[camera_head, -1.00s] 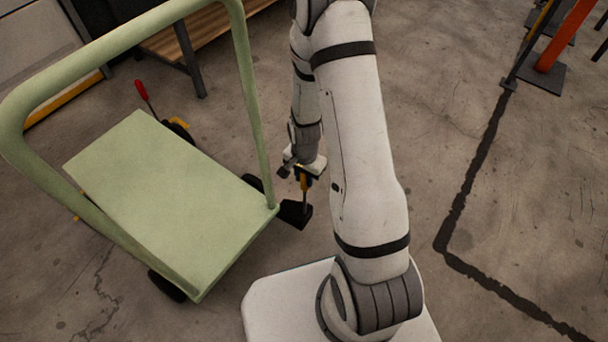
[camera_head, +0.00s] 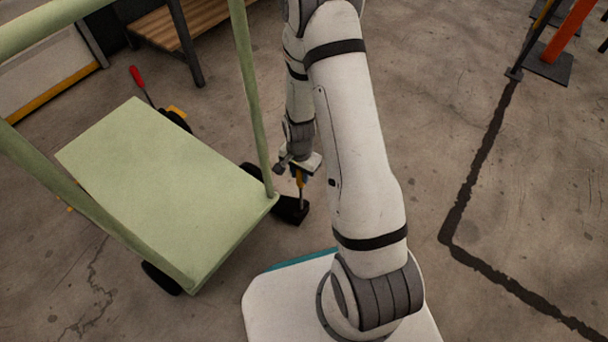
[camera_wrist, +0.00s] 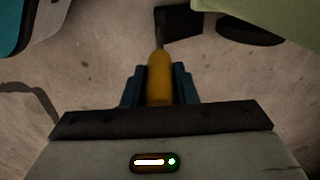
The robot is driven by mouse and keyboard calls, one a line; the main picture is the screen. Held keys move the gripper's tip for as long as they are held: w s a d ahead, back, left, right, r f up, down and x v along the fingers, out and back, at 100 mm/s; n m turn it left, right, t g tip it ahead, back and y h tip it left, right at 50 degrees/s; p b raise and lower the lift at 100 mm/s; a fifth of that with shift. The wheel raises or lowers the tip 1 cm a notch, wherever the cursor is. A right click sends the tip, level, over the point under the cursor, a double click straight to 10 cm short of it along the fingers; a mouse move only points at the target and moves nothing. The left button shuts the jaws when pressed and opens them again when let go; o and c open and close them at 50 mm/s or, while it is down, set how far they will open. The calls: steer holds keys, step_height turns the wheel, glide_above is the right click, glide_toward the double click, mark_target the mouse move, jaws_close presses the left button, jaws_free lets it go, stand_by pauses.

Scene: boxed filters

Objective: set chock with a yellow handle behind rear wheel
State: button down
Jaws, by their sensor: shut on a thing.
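The chock (camera_head: 290,210) is a black wedge on the floor with an upright yellow handle (camera_head: 299,179). My gripper (camera_head: 300,173) is shut on that handle from above. In the wrist view the yellow handle (camera_wrist: 160,78) stands between the blue fingers of my gripper (camera_wrist: 160,88), and the black chock (camera_wrist: 186,24) lies beyond it. A dark cart wheel (camera_wrist: 250,30) is right beside the chock there; I cannot tell whether they touch. In the head view this wheel (camera_head: 251,172) is at the right corner of the green cart (camera_head: 165,190), partly hidden by its upright.
A red-handled tool (camera_head: 137,76) stands by the cart's far wheel, near a yellow part (camera_head: 176,112). Another cart wheel (camera_head: 161,278) is at the near corner. A wooden bench (camera_head: 190,25) is behind. Floor to the right is clear up to an orange post (camera_head: 567,30).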

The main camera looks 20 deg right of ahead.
steer(key=shift+w+a, duration=0.75)
steer(key=shift+w, duration=0.25)
steer(key=shift+w+a, duration=0.75)
steer(key=shift+w, duration=0.25)
steer(key=c, duration=1.1)
jaws_free()
steer(key=shift+s, duration=0.1)
step_height(320, 180, up, 8)
steer(key=p, duration=0.3)
steer(key=shift+f+p, duration=0.1)
steer(key=shift+p, duration=0.25)
steer(key=shift+d, duration=0.1)
